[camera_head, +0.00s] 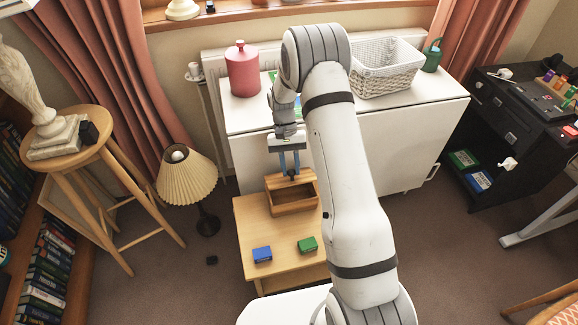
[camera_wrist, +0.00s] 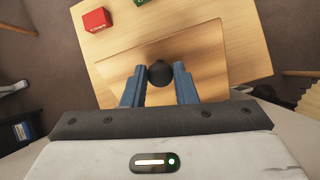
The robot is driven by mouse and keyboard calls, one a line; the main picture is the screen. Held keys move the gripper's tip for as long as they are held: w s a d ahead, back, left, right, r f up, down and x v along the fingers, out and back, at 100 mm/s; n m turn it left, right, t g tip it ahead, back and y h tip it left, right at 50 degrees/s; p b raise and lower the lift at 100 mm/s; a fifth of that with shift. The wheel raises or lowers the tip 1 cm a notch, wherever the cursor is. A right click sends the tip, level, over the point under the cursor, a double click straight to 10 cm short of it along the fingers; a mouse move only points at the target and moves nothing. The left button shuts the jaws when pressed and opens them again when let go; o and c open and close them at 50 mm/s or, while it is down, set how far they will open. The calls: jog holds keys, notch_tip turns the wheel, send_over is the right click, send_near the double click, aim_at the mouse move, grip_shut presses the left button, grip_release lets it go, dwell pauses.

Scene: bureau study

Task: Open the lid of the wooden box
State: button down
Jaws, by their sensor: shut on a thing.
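The wooden box (camera_head: 292,208) sits on a small light-wood table in the head view. Its lid (camera_head: 273,183) appears tilted up at the box's back, with the brown inside showing in front of it. The exact lid angle is hard to tell. My gripper (camera_head: 290,174) is above the box's back side, its blue fingers pointing down. In the wrist view my gripper (camera_wrist: 160,76) is shut on the lid's round black knob (camera_wrist: 160,73), one finger on each side. The lid's wooden face (camera_wrist: 125,62) spreads around and beyond the knob.
The small table (camera_head: 250,225) also holds a blue box (camera_head: 262,254) and a green box (camera_head: 307,244). A red box (camera_wrist: 97,20) shows in the wrist view. A white cabinet (camera_head: 385,150) stands behind; a lamp (camera_head: 187,174) and stool (camera_head: 75,150) stand left. My arm hides the table's right side.

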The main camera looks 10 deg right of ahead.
dwell(0.8)
jog(key=c, duration=1.1)
grip_release()
jog(key=shift+c, duration=0.2)
jog(key=v, duration=0.7)
jog(key=shift+w+r+p, duration=0.2)
jog(key=shift+r+p, duration=0.15)
jog(key=shift+p, duration=0.1)
